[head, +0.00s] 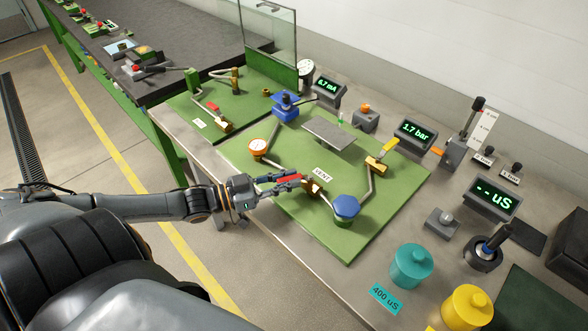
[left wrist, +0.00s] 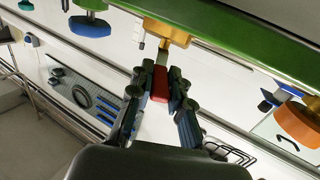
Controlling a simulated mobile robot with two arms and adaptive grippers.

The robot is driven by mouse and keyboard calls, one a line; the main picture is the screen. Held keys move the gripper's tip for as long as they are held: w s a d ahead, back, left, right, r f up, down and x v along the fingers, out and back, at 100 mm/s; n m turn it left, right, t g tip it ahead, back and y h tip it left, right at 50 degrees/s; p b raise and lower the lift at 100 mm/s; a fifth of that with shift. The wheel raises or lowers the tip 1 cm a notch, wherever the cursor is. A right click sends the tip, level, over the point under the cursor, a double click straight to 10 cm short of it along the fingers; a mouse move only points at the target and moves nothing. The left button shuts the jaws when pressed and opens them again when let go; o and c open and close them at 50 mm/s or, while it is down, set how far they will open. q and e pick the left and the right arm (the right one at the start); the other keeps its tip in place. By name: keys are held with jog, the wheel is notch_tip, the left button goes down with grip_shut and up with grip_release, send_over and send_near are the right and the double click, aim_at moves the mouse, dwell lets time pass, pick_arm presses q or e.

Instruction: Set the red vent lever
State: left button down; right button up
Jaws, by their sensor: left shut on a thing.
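The red vent lever (head: 290,179) sticks out to the left from a brass valve (head: 314,188) beside the VENT label (head: 322,171) on the green board. My left gripper (head: 281,184) reaches in from the left and is shut on the lever. In the left wrist view the red lever (left wrist: 160,84) lies between the two fingers of my left gripper (left wrist: 159,88), in line with the brass valve (left wrist: 168,33). The fingers partly cover the lever in both views. My right gripper is not in view.
Near the valve are a blue hexagonal knob (head: 346,207), an orange-rimmed gauge (head: 258,147) and a yellow-handled valve (head: 378,160). A display (head: 415,132) reads 1.7 bar. A second red-handled valve (head: 218,113) sits on the farther green board. Teal (head: 411,267) and yellow (head: 467,308) containers stand at the front.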

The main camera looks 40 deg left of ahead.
pick_arm(q)
jog(key=c, duration=1.2)
grip_release()
jog(key=shift+s, duration=0.1)
jog(key=shift+v, duration=5.9)
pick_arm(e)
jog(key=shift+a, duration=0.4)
